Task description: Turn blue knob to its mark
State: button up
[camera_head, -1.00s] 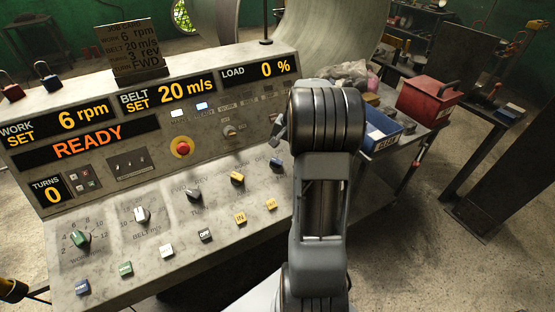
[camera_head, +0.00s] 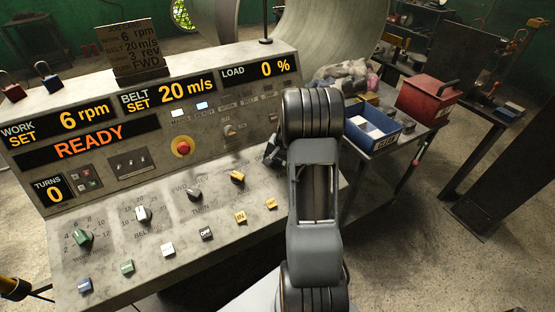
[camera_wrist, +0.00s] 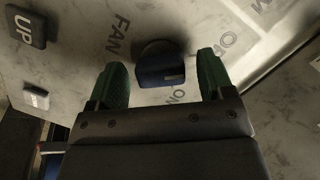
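The blue knob (camera_wrist: 161,66) sits on the grey panel in the wrist view, with a small pale line on its lower face. The printed words FAN, OFF and ON lie around it, and ON is partly covered beneath the knob. My gripper (camera_wrist: 162,82) is open, with one green fingertip pad to each side of the knob and a visible gap on both sides. The knob appears a little beyond the fingertips. In the head view my gripper (camera_head: 274,150) is a dark shape at the panel's right end, and the blue knob is hidden there.
The console (camera_head: 110,240) carries a green knob (camera_head: 83,238), a white knob (camera_head: 143,214), a black knob (camera_head: 194,194) and a yellow knob (camera_head: 237,177). A red stop button (camera_head: 182,148) stands above them. A blue bin (camera_head: 384,142) and a red toolbox (camera_head: 428,97) stand right of my arm.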

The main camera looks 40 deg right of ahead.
jog(key=c, duration=0.9)
jog(key=shift+m, duration=0.3)
jog(key=m+b, duration=0.1)
jog(key=m, duration=0.2)
jog(key=shift+t, duration=0.4)
jog(key=m+t, duration=0.1)
jog(key=m, duration=0.3)
jog(key=shift+m+y+b, duration=0.3)
jog(key=shift+b, duration=0.1)
jog(key=m+t, duration=0.1)
jog(key=m, duration=0.3)
jog(key=shift+m+h, duration=0.4)
jog(key=shift+m, duration=1.4)
jog(key=shift+t, duration=0.3)
